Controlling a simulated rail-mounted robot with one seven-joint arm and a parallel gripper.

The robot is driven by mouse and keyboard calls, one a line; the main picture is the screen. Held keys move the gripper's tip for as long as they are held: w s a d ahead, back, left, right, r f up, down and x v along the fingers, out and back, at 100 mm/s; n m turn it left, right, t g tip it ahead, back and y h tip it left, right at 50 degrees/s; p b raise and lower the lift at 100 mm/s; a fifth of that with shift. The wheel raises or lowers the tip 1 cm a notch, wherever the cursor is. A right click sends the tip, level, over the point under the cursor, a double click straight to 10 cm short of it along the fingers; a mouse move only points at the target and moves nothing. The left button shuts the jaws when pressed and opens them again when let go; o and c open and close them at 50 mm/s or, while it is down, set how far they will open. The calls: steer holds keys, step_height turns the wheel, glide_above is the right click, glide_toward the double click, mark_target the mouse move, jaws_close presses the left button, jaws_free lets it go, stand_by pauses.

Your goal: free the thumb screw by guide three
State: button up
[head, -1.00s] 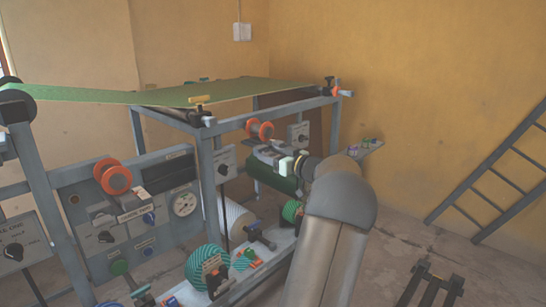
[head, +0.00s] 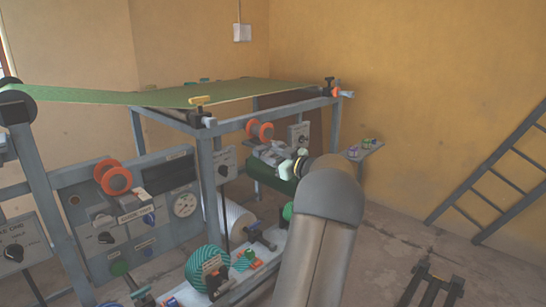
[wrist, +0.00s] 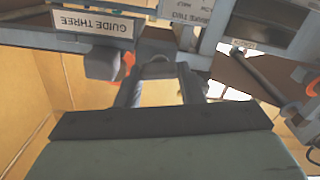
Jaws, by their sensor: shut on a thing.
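The GUIDE THREE label (wrist: 95,24) shows upside down in the wrist view, on a grey guide bracket. My gripper (wrist: 158,76) is right below this bracket in that view, its two fingers closed on a small grey piece, which I take to be the thumb screw (wrist: 157,68). The fingers cover most of the screw, so its thread and seat are hidden. In the head view my gripper (head: 286,168) is at the guide (head: 266,153) on the far end of the press, beside the frame, and the screw cannot be made out.
An orange-flanged roller (head: 259,132) sits just above the guide. A switch box labelled BRAKE TWO (wrist: 202,14) is close beside it in the wrist view. A small shelf (head: 366,151) with small parts stands to the right.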

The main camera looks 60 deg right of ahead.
steer(key=shift+a+f+n+b, duration=0.15)
steer(key=shift+n+b, duration=2.55)
steer(key=shift+n, duration=1.55)
steer(key=shift+d+f+n+b, duration=0.15)
steer(key=shift+n+b, duration=2.5)
steer(key=shift+n, duration=1.65)
steer(key=shift+a+f+n+b, duration=0.15)
steer(key=shift+n+b, duration=2.55)
steer(key=shift+n, duration=1.55)
steer(key=o, duration=1)
steer(key=shift+r, duration=0.1)
steer(key=p+v, duration=0.3)
steer(key=v, duration=1.4)
steer(key=shift+s+p, duration=0.25)
steer(key=shift+p, duration=0.05)
